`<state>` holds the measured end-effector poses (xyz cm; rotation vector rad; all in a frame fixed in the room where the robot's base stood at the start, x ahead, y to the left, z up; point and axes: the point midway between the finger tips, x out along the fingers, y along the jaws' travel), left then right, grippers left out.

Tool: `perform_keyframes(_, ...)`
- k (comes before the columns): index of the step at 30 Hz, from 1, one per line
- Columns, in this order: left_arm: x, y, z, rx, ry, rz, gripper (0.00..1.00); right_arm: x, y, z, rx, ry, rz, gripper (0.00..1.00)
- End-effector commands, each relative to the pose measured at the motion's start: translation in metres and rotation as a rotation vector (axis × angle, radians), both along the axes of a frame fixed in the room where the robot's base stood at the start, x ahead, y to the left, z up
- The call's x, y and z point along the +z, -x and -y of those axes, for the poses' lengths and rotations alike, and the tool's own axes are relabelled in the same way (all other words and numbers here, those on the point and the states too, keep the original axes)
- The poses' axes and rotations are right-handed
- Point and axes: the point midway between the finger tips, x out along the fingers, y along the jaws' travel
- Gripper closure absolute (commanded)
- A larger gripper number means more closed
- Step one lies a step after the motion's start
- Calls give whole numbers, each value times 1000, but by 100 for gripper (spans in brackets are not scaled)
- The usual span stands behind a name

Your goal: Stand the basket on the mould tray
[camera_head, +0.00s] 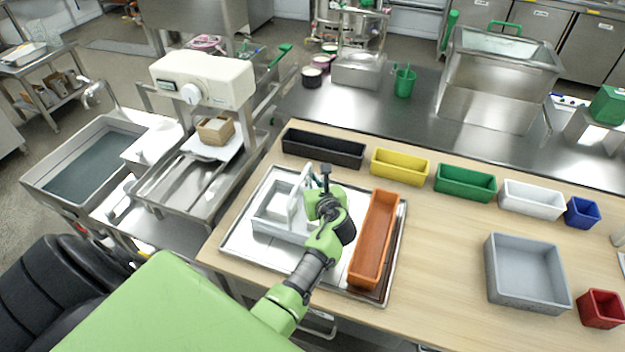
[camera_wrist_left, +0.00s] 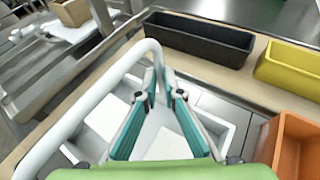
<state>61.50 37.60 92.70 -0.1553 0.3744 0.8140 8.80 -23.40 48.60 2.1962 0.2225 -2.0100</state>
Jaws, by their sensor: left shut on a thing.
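The white basket (camera_head: 277,204) with its tall arched handle (camera_head: 295,197) is over the left part of the shiny metal mould tray (camera_head: 243,246). It looks upright; I cannot tell whether its base touches the tray. My left gripper (camera_head: 309,206) is at the handle, shut on it. In the left wrist view the gripper fingers (camera_wrist_left: 164,95) close at the handle (camera_wrist_left: 92,92), which arches across the left. The white basket walls (camera_wrist_left: 108,122) show below, partly hidden by the fingers. My right gripper is not in view.
A long orange bin (camera_head: 373,240) occupies the tray's right side. Black (camera_head: 323,148), yellow (camera_head: 400,167), green (camera_head: 465,182), white (camera_head: 531,199) and blue (camera_head: 582,212) bins line the table's back. A grey bin (camera_head: 526,272) stands right. The wooden table between is clear.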

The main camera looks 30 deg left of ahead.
Motion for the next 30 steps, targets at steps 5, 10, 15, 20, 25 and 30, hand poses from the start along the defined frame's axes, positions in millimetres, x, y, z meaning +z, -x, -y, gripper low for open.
perform_keyframes(5,1,-1,-1,0,-2,3,100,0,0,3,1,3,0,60)
perform_keyframes(10,-2,1,0,1,2,-1,76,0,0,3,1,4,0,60)
perform_keyframes(15,-1,0,-1,1,1,0,76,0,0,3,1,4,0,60)
perform_keyframes(20,1,2,2,0,1,0,76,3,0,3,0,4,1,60)
perform_keyframes(25,12,13,14,-1,1,-2,76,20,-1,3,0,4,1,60)
perform_keyframes(30,25,33,35,0,2,-3,76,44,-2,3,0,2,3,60)
